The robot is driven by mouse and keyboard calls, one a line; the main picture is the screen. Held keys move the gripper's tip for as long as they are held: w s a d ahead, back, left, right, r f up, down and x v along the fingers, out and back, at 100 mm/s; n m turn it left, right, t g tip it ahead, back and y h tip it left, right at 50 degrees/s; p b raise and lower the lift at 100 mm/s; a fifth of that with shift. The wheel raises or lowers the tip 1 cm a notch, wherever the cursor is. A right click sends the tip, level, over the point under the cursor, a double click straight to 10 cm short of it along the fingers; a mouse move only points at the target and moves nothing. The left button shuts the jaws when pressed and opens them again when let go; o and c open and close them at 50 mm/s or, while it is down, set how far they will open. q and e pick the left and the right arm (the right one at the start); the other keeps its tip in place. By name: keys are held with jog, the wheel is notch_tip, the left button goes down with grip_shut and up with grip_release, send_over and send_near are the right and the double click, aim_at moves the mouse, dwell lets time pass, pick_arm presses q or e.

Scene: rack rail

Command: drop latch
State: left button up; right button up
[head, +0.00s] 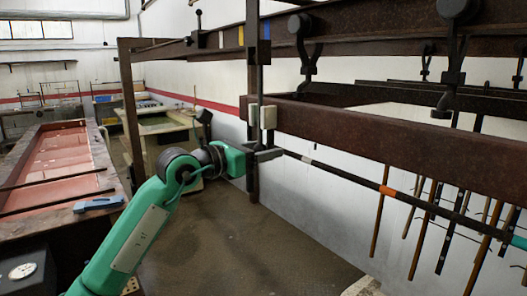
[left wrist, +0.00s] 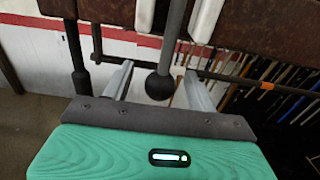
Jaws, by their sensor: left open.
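In the left wrist view, a grey lever (left wrist: 174,40) with a black ball end (left wrist: 160,86) hangs down between two pale blocks; it looks like the latch. My left gripper (left wrist: 158,88) is open, with one finger on each side of the ball and a visible gap to each. In the head view the left gripper (head: 268,155) is just below the pale blocks (head: 269,117) at the end of the rusty beam (head: 390,140). The lever's lower end is hard to make out there. My right gripper is not in view.
A long dark bar (head: 340,174) with an orange band runs right from near the gripper, below the beam. Rusty rails with hanging hooks (head: 447,90) are above right. Several thin rods hang at the right. A tank (head: 60,160) stands at left; open floor lies between.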

pick_arm(q)
jog(key=b+v, duration=0.2)
jog(key=v, duration=0.4)
jog(key=shift+a, duration=0.15)
jog(key=shift+s, duration=0.15)
